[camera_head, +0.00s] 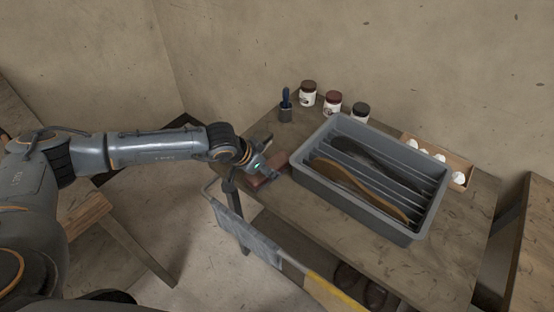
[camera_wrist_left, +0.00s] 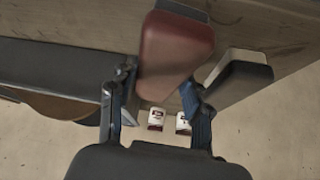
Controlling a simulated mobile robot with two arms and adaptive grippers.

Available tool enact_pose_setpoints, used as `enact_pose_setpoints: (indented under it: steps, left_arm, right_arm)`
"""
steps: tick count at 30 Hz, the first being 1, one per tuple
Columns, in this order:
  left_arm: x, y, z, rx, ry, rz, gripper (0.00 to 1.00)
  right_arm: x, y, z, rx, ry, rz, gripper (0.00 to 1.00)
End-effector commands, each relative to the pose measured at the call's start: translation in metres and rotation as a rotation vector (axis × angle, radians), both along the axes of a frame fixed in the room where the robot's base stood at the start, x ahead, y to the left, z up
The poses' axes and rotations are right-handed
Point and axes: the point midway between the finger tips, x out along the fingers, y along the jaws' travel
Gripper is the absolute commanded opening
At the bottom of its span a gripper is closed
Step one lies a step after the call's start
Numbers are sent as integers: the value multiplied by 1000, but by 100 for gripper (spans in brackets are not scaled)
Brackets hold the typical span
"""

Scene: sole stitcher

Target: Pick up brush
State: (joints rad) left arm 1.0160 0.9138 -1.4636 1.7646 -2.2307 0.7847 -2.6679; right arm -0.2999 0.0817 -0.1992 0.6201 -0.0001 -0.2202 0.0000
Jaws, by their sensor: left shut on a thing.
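The brush, a reddish-brown block with a dark edge, shows in the head view (camera_head: 257,181) at the table's left end and large in the left wrist view (camera_wrist_left: 175,50). My left gripper (camera_head: 266,173) is shut on it; in the left wrist view its two fingers (camera_wrist_left: 160,85) lie on either side of the block. The gripper partly covers the brush in the head view. I cannot tell whether the brush touches the tabletop. My right gripper is not in view.
A grey tray (camera_head: 413,236) with brown soles (camera_head: 350,182) stands close right of the gripper. Behind are a blue-handled tool in a dark holder (camera_head: 286,114), jars (camera_head: 332,104) and a box of white items (camera_head: 458,164). A dark block (camera_wrist_left: 240,82) lies near the brush.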

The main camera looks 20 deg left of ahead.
Motion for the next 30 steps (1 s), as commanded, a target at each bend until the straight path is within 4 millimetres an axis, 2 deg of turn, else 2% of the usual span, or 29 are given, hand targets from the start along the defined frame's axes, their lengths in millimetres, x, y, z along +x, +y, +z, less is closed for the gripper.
enact_pose_setpoints:
  steps: [1, 8, 21, 24, 30]
  left_arm:
    - [-13, 9, 1, 0, 3, 3, 0]
    - [-71, 44, -1, 3, 3, 3, 0]
    - [-183, 112, -4, 5, 4, 4, 0]
    - [-202, 124, -4, 5, 3, 4, 0]
    - [-227, 138, -2, 3, 2, 2, 0]
  right_arm:
    - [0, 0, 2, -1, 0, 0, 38]
    - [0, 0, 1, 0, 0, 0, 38]
    - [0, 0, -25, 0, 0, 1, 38]
    - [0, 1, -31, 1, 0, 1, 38]
    - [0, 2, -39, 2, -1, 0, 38]
